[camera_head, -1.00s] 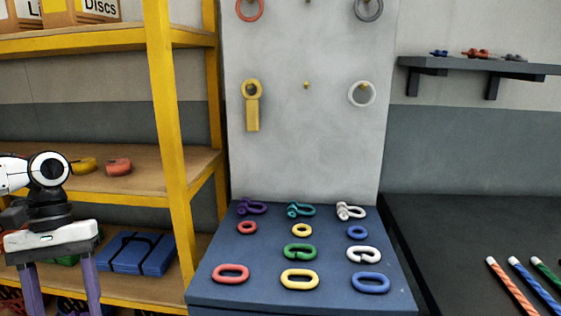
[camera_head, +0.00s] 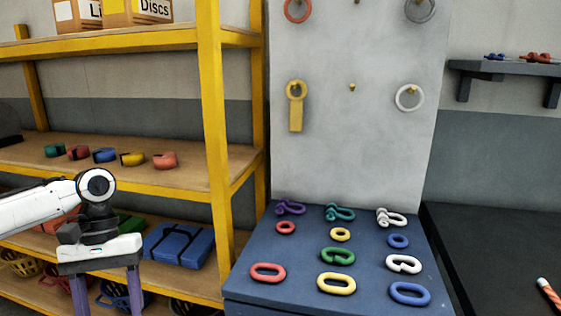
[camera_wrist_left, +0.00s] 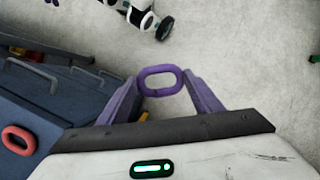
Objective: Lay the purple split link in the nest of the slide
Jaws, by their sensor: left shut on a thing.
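My left gripper (camera_head: 108,298) is at the lower left in the head view, in front of the shelf, pointing down with its fingertips at the frame's bottom edge. In the left wrist view its purple fingers (camera_wrist_left: 162,95) are shut on a purple link (camera_wrist_left: 160,81), an oval ring held at the tips. I cannot make out a split in it, and the head view does not show it. I cannot identify the slide or its nest in either view. My right gripper is not in view.
A blue table (camera_head: 290,258) holds several coloured links, rings and shackles, including a green split link (camera_head: 338,256) and a white one (camera_head: 404,264). A yellow-framed shelf (camera_head: 212,150) stands at left, a grey peg panel (camera_head: 350,145) behind the table, a dark bench (camera_head: 490,250) at right.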

